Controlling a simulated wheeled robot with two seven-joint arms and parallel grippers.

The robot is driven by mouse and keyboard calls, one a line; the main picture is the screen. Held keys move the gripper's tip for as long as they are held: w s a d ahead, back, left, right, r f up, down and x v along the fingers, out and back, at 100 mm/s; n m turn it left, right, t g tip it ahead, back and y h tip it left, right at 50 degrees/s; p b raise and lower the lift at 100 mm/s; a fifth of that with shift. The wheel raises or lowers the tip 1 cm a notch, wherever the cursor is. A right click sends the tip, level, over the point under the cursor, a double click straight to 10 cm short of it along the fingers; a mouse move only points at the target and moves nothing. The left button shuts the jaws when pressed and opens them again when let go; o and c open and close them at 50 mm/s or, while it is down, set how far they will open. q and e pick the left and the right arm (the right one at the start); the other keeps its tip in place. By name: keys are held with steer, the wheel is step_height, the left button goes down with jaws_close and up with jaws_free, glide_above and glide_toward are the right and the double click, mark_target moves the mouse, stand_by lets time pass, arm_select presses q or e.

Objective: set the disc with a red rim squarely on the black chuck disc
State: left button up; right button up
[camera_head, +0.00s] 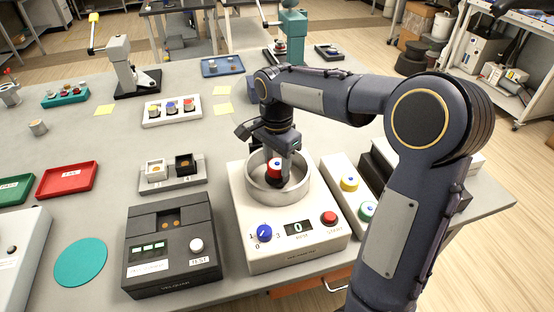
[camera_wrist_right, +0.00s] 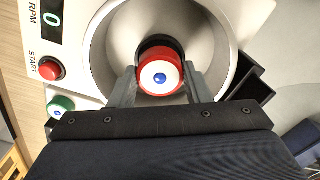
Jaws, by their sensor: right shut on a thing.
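The disc with a red rim (camera_head: 274,168) has a white top with a blue dot; in the right wrist view it also shows (camera_wrist_right: 160,77). My right gripper (camera_wrist_right: 160,86) is shut on it, one finger on each side, and holds it inside the round metal bowl (camera_head: 251,187). The black chuck disc (camera_wrist_right: 157,43) shows as a dark edge just behind and below the red-rimmed disc. The disc covers most of the chuck. I cannot tell whether the two touch or how well they are centred. My left gripper is not in view.
The bowl's wall closely surrounds the gripper. The machine has a blue knob (camera_head: 264,233), a display reading 0 (camera_head: 298,227) and a red START button (camera_head: 329,218). Yellow (camera_head: 349,184) and green (camera_head: 367,210) discs lie at its right. A dark device (camera_head: 172,245) stands left.

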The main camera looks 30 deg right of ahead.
mark_target(277, 163)
steer(key=shift+f+b, duration=0.45)
steer(key=shift+f, duration=0.4)
stand_by(0.5)
steer(key=o, duration=1.1)
steer(key=shift+c, duration=0.2)
steer(key=shift+r, duration=3.9)
